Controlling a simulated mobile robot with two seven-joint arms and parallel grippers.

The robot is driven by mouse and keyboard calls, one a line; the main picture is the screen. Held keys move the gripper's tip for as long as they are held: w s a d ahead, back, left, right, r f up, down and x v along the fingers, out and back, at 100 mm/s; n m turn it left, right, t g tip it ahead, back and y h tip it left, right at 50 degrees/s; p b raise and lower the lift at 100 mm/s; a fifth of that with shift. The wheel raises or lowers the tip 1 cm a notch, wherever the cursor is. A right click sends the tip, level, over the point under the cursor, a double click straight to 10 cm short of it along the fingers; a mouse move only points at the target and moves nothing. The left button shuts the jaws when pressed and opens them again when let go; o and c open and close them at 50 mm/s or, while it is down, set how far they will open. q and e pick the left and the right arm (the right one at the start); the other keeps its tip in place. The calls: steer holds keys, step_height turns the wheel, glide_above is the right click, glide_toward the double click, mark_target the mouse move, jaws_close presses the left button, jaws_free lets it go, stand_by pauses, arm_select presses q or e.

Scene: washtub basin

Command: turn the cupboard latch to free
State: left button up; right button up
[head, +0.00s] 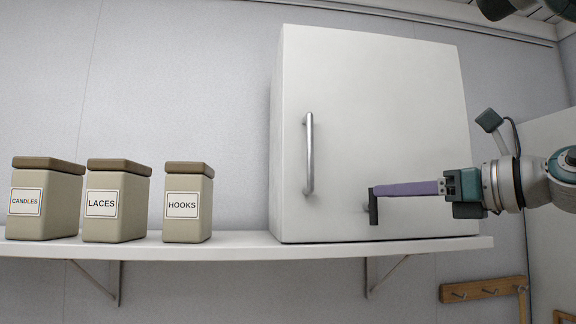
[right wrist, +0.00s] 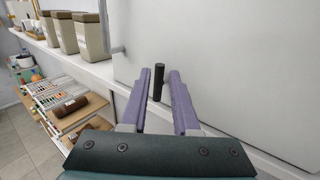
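The white cupboard (head: 375,110) stands on a wall shelf with its door shut. The cupboard latch (head: 373,209) is a dark, short bar low on the door, right of the silver handle (head: 309,152), and looks upright. My right gripper (head: 374,190) reaches in from the right with long purple fingers, their tips at the latch's upper end. In the right wrist view the fingers (right wrist: 160,73) are apart, with the dark latch (right wrist: 158,84) showing between them and a narrow gap on each side. Whether either finger touches it I cannot tell. My left gripper is out of view.
The shelf (head: 230,252) runs under the cupboard. Lidded canisters labelled candles (head: 43,205), laces (head: 115,206) and hooks (head: 187,206) stand left of it. A wooden hook rail (head: 483,289) is at lower right. The door front around the latch is clear.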

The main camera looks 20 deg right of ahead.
mark_target(370, 206)
steer(key=shift+p+x, duration=0.6)
steer(key=shift+x, duration=0.8)
jaws_close()
